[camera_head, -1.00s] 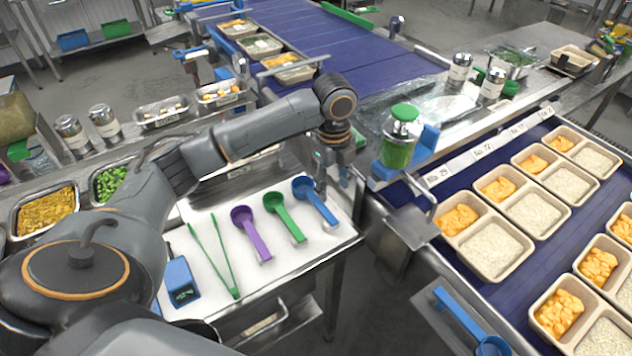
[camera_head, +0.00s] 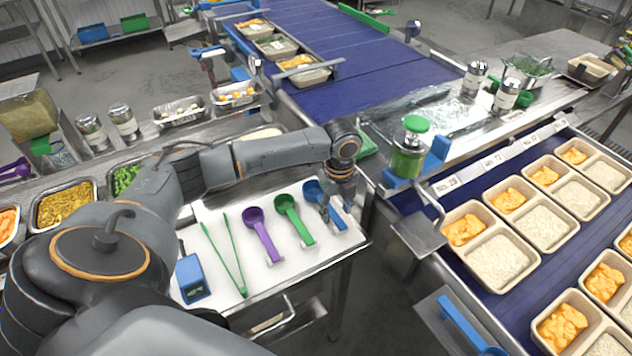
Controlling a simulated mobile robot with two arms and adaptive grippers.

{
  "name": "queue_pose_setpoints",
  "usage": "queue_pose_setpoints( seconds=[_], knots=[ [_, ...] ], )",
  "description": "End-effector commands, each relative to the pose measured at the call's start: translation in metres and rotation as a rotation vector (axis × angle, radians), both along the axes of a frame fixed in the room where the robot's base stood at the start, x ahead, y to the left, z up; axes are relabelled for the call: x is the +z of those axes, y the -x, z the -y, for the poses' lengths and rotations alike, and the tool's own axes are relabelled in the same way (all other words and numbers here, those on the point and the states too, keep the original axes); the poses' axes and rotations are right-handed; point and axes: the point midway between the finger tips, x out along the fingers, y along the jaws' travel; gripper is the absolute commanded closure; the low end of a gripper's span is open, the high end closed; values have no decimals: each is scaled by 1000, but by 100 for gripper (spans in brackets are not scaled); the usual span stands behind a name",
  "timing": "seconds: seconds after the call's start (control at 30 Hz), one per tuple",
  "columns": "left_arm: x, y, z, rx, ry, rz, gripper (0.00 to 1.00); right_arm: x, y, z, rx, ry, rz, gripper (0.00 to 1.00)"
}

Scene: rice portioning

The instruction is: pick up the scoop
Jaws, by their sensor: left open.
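Three scoops lie side by side on a white board (camera_head: 290,262): a purple scoop (camera_head: 262,232), a green scoop (camera_head: 294,217) and a blue scoop (camera_head: 312,190) at the right end. My left gripper (camera_head: 327,212) is open, pointing down over the blue scoop, and covers part of its bowl and handle. I cannot tell whether the fingers touch it. Another blue scoop (camera_head: 462,322) lies at the lower right, cut off by the frame's bottom edge. My right gripper is not in view.
Green tongs (camera_head: 232,265) and a blue box-shaped device (camera_head: 192,278) lie left of the scoops. A green-lidded jar (camera_head: 408,150) stands right of my gripper. Trays of rice and orange food (camera_head: 500,258) fill the right conveyor. Food pans (camera_head: 65,205) are at left.

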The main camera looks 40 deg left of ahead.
Motion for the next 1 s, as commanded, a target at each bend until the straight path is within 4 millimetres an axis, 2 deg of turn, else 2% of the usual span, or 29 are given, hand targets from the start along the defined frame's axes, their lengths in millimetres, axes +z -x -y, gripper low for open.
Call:
queue_pose_setpoints(
  seconds=[0.03, 0.2, 0.43, 0.47, 0.67, 0.7, 1.0],
  knots=[
    [-5, 1, 0, 1, -1, -4, 53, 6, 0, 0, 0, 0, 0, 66],
    [-22, 1, 0, 0, -1, -1, 53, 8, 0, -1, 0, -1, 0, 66],
    [-24, 0, 0, -1, -1, 1, 53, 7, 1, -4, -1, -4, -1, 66],
    [-24, 0, 0, -1, -1, 1, 57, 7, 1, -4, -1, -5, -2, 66],
    [-24, 0, 0, 0, -1, 1, 98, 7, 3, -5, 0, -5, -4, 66],
    [-24, 0, 0, 0, -1, 1, 100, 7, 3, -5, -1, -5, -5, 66],
    [-23, 0, 0, 0, -1, 2, 100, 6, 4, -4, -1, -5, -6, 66]
  ],
)
